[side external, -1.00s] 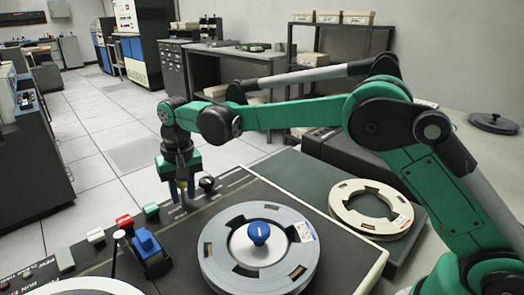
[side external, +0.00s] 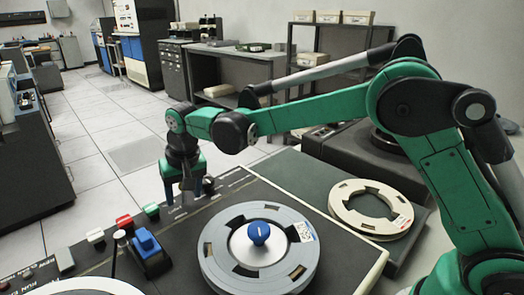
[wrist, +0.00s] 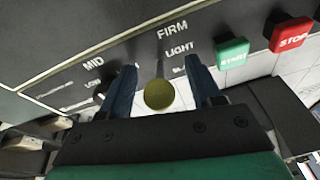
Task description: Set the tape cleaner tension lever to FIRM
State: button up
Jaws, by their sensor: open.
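The tension lever shows in the wrist view as an olive, ball-shaped knob (wrist: 159,95) below the printed FIRM label (wrist: 172,30), with LIGHT (wrist: 180,49) printed to its upper right. A dark slot or stem runs upward from it toward FIRM. My gripper (wrist: 161,68) is open, with one blue finger on each side of the knob. I cannot tell whether either finger touches it. In the side view my gripper (side external: 180,196) points down at the far edge of the deck panel; the lever is not distinguishable there.
A dark round knob (side external: 208,184) stands right of my gripper. The green START button (wrist: 232,52) and red STOP button (wrist: 290,33) lie right of the lever. A grey tape reel (side external: 218,262) with a blue-topped hub is nearer. A cream reel (side external: 350,228) lies at right.

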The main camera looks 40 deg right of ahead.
aim_at(194, 209)
jog(key=shift+v, duration=2.75)
jog(key=shift+s+d+r, duration=0.15)
jog(key=shift+d+r, duration=0.05)
jog(key=shift+d, duration=0.05)
jog(key=s+d+t, duration=0.1)
jog(key=s+d, duration=0.3)
jog(key=s, duration=0.1)
jog(key=s+d+n+t, duration=0.1)
jog(key=s+d+t, duration=0.1)
jog(key=s+d, duration=0.2)
jog(key=s+d+n+t, duration=0.1)
jog(key=s+d, duration=0.3)
jog(key=s, duration=0.3)
jog(key=shift+s+f, duration=0.3)
jog(key=shift+f, duration=0.05)
